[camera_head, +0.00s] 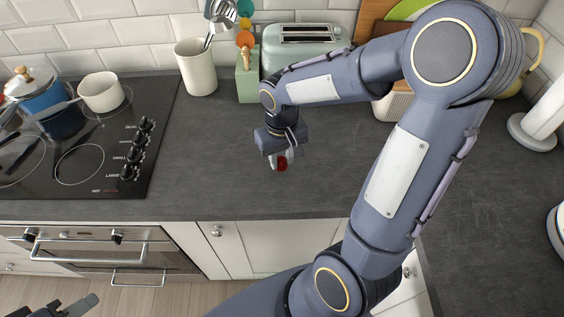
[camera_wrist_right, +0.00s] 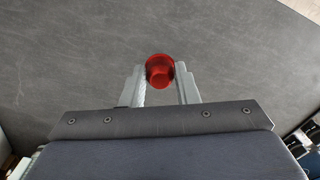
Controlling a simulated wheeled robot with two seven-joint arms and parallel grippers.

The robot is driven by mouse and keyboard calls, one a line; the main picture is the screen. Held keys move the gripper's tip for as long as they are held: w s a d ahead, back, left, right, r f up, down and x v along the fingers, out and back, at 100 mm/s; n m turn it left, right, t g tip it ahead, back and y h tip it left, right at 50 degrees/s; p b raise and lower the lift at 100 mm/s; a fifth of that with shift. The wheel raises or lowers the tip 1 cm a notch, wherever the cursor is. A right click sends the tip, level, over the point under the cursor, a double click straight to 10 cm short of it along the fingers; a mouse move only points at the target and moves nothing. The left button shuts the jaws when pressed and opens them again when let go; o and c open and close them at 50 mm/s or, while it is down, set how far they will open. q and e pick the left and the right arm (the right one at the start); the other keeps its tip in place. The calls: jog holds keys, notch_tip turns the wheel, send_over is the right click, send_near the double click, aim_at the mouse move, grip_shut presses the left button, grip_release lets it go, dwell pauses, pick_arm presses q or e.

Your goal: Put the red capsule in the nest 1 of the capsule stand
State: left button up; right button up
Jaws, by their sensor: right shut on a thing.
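The red capsule (camera_head: 282,163) is a small red cup shape at my right gripper's tips, above the slate worktop. It also shows in the right wrist view (camera_wrist_right: 159,71), between the two pale fingers. My right gripper (camera_head: 276,160) is shut on it; the fingers touch it on both sides. How high it is above the worktop I cannot tell. Part of my left gripper (camera_head: 80,306) shows at the bottom left edge, away from the worktop; its jaw state is unclear. I do not see the capsule stand in either view.
A black hob (camera_head: 100,165) with a white pot (camera_head: 101,92) and a blue pot (camera_head: 50,108) is at left. A white utensil crock (camera_head: 196,68), a green block (camera_head: 247,78) and a toaster (camera_head: 305,45) stand along the back. The worktop around the right gripper is bare.

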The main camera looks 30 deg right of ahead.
aim_at(282, 159)
notch_tip(282, 159, down, 4)
jog(key=shift+w+d+r, duration=0.1)
jog(key=shift+d+r, duration=0.05)
jog(key=shift+r, duration=0.1)
jog(key=shift+f, duration=0.1)
jog(key=o, duration=0.9)
jog(key=shift+o, duration=0.2)
